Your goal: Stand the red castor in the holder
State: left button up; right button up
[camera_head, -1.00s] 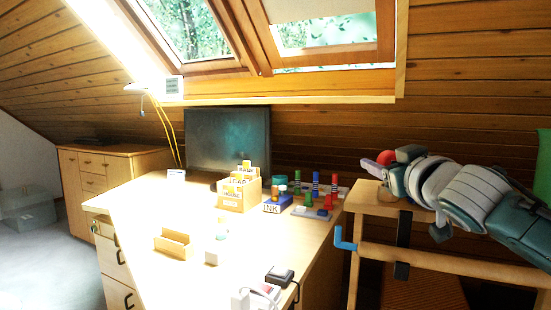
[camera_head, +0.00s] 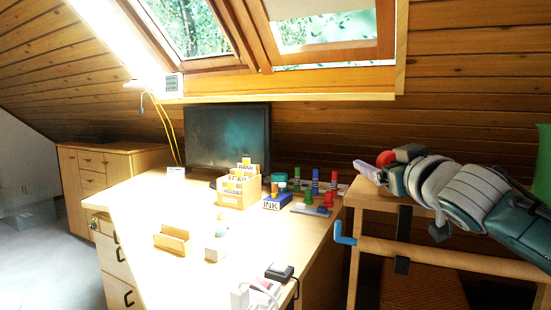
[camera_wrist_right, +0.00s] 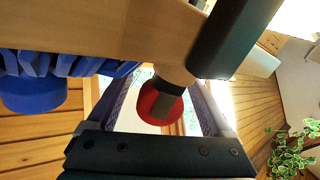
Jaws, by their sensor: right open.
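In the right wrist view a red round piece (camera_wrist_right: 152,108) with a grey plate and a wooden-coloured stem shows between my right gripper's fingers. It looks like the red castor. My right gripper (camera_wrist_right: 165,82) is open, with a pale purple finger on each side of it; contact cannot be told. In the head view my right gripper (camera_head: 368,172) is at the left end of the wooden stand's top, with a red rounded piece (camera_head: 386,158) close behind its finger. I cannot clearly pick out the holder. My left gripper is out of view.
The wooden stand (camera_head: 460,256) has a blue hook (camera_head: 344,234) and dark straps. The desk (camera_head: 140,215) holds a card box (camera_head: 238,192), an ink box (camera_head: 277,201), coloured upright pieces (camera_head: 315,182) and a monitor (camera_head: 228,140). A gap separates desk and stand.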

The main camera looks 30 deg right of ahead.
jog(key=shift+s, duration=0.1)
jog(key=p+v, duration=0.1)
jog(key=v, duration=0.8)
jog(key=shift+s+a, duration=0.2)
jog(key=shift+s, duration=0.15)
jog(key=s+a+n+g+y+p, duration=0.3)
jog(key=s+a+g+y+p, duration=0.3)
jog(key=s+a+g+p, duration=1.05)
jog(key=s+a+r+t+p, duration=0.1)
jog(key=s+r+p, duration=0.2)
jog(key=r+p, duration=1.5)
jog(key=s+a+r+t+p, duration=0.2)
jog(key=s+r+p, duration=0.1)
jog(key=r+p, duration=1.5)
jog(key=p, duration=0.3)
jog(key=shift+r+y+p, duration=0.3)
jog(key=shift+r, duration=0.1)
